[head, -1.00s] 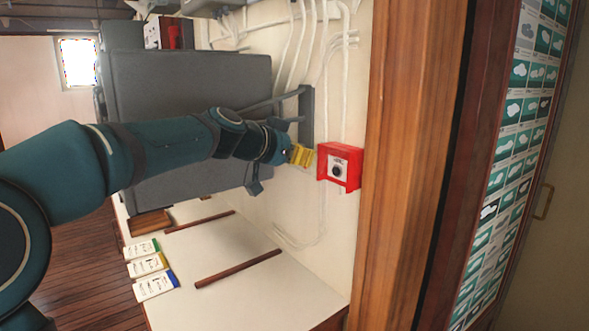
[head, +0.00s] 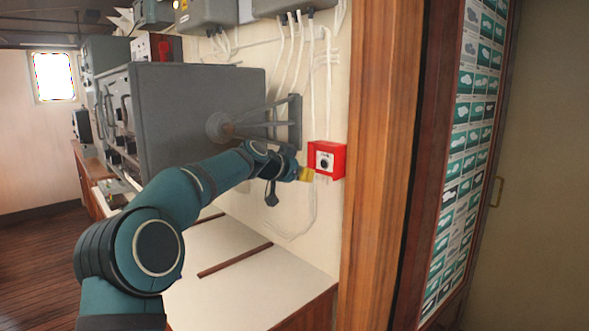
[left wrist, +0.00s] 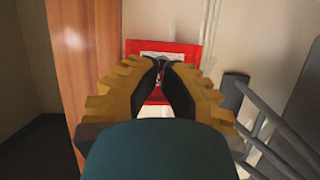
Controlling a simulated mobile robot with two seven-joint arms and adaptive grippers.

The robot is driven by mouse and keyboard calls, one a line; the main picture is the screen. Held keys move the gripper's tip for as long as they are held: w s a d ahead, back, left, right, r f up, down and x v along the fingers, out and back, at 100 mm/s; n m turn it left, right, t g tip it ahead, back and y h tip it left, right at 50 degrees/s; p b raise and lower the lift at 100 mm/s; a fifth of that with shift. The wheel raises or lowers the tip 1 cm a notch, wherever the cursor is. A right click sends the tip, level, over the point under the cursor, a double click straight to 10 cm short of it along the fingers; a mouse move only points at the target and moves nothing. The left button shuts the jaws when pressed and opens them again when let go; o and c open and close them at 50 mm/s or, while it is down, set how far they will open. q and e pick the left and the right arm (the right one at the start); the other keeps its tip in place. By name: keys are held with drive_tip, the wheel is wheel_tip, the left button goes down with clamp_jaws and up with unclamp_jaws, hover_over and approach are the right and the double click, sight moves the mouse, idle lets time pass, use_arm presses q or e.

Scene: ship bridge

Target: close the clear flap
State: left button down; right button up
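A small red box (head: 339,161) with a pale face and a dark round knob (head: 324,161) is mounted on the cream wall. It also shows in the left wrist view (left wrist: 190,50), straight ahead, partly covered by the fingers. I cannot make out the clear flap or its angle in either view. My left gripper (head: 307,174) is just left of and below the box's face in the head view. In the left wrist view its yellow fingers (left wrist: 162,63) come together at the tips, with nothing visible held. Contact with the box cannot be told. My right gripper is out of view.
A grey cabinet (head: 185,115) on a wall bracket (head: 295,122) stands left of the box, above the arm. White cables (head: 328,90) run down the wall. A wooden post (head: 378,170) is close to the right. A white counter (head: 235,250) lies below.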

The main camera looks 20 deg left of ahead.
use_arm(q)
drive_tip(key=shift+w+d+f, duration=0.25)
drive_tip(key=shift+w+f, duration=0.3)
drive_tip(key=shift+w, duration=0.15)
drive_tip(key=shift+w+d+f, duration=0.25)
drive_tip(key=shift+w+f, duration=0.3)
drive_tip(key=shift+w, duration=0.1)
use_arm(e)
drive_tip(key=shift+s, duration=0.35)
use_arm(q)
drive_tip(key=shift+r, duration=0.15)
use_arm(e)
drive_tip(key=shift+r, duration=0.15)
use_arm(q)
drive_tip(key=shift+r+p, duration=0.7)
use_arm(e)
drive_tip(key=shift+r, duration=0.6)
